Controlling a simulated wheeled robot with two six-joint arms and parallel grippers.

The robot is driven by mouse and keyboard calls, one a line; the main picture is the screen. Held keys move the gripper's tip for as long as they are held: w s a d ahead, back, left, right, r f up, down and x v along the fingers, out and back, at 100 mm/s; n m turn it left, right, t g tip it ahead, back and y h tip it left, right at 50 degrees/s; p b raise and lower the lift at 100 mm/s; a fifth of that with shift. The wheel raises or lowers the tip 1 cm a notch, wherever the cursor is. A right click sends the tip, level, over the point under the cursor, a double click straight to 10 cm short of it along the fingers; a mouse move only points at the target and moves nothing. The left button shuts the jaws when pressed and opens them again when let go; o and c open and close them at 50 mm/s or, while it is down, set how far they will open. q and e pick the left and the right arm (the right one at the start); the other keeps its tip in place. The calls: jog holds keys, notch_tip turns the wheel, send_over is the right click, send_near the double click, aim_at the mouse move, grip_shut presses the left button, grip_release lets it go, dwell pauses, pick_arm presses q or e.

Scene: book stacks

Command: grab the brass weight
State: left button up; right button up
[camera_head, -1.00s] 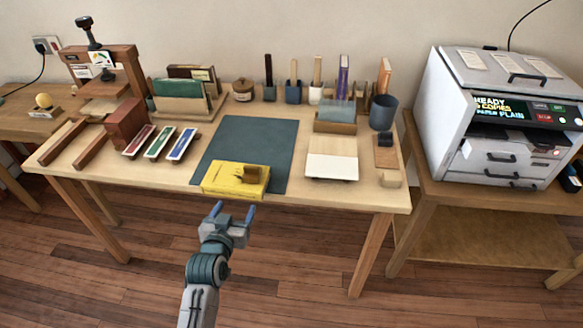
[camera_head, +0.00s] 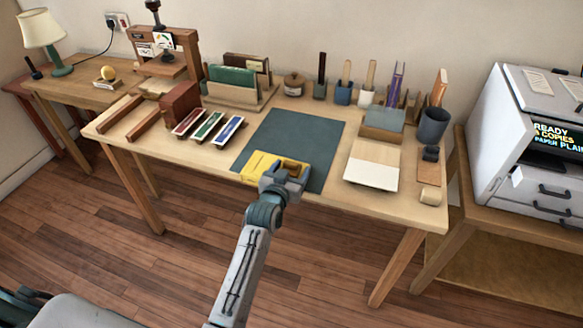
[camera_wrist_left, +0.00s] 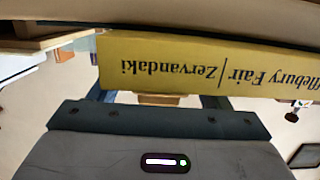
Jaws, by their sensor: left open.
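The brass weight (camera_head: 291,165) is a small brownish block on top of a yellow book (camera_head: 255,165) at the front edge of the table. My left gripper (camera_head: 287,174) is open and stands right at the book's front, with its fingers around or just before the weight; the gripper partly hides it. In the left wrist view, which is upside down, the yellow book's spine (camera_wrist_left: 200,65) fills the middle. A tan strip of the weight (camera_wrist_left: 160,99) shows between the two spread fingers, with no clear contact. My right gripper is not in view.
The book lies on a dark mat (camera_head: 290,135). Ink trays (camera_head: 207,126) stand to the left, and a pale board (camera_head: 372,168) lies to the right. A dark cup (camera_head: 433,125) is at the back right. Open floor lies before the table.

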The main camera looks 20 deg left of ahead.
pick_arm(q)
jog(key=shift+w+f, duration=0.1)
jog(key=shift+w, duration=0.15)
jog(key=c, duration=1.3)
jog(key=shift+c, duration=0.3)
jog(key=shift+r, duration=0.2)
